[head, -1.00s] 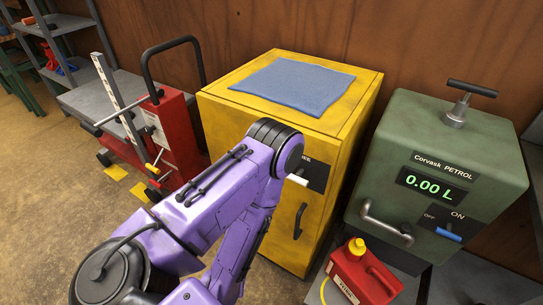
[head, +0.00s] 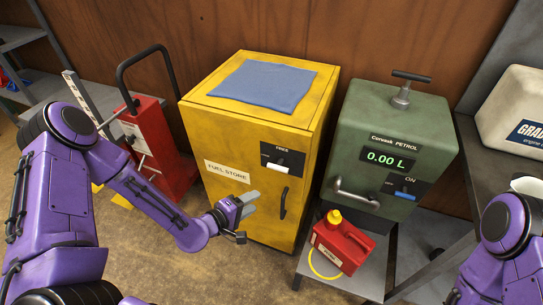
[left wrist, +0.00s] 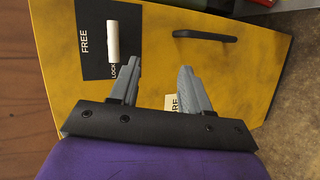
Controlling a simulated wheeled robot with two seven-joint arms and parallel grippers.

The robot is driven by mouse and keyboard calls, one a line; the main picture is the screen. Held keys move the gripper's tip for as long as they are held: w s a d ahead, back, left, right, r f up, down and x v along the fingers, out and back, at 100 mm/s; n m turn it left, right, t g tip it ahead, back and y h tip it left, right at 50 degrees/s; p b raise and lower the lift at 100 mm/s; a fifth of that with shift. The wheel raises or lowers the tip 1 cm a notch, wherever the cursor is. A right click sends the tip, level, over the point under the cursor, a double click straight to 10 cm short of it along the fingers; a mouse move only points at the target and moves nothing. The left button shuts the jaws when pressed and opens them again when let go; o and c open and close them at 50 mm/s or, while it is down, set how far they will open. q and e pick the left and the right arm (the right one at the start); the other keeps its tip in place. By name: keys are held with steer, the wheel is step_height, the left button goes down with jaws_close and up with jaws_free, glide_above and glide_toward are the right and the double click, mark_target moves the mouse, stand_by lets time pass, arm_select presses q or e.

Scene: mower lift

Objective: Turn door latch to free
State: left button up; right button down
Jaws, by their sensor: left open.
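The yellow fuel store cabinet (head: 228,152) stands against the wall with its door closed. Its white latch lever (head: 282,167) sits on a black plate (head: 290,157) marked FREE; the lever also shows in the left wrist view (left wrist: 112,40), lying toward the LOCK mark. A black door handle (head: 283,203) is below the plate and shows in the left wrist view (left wrist: 206,36). My left gripper (head: 251,204) is open and empty in front of the door, left of the handle and below the latch. In the left wrist view its fingers (left wrist: 158,82) point at the door, apart from the lever. My right gripper is out of view.
A blue cloth (head: 262,86) lies on the cabinet top. A green petrol dispenser (head: 400,135) stands to the right, with a red fuel can (head: 342,246) on a shelf in front. A red lift (head: 160,150) stands left. A white engine-oil container (head: 515,105) is far right.

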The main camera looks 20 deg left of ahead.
arm_select(q)
steer(key=t+h, duration=0.1)
steer(key=t, duration=0.1)
glide_toward(275, 169)
steer(key=shift+n, duration=0.3)
steer(key=p+x, duration=0.1)
steer(key=x, duration=0.8)
steer(key=shift+w+d+f, duration=0.1)
steer(key=shift+w+d, duration=0.05)
steer(key=shift+w, duration=0.05)
jaws_close()
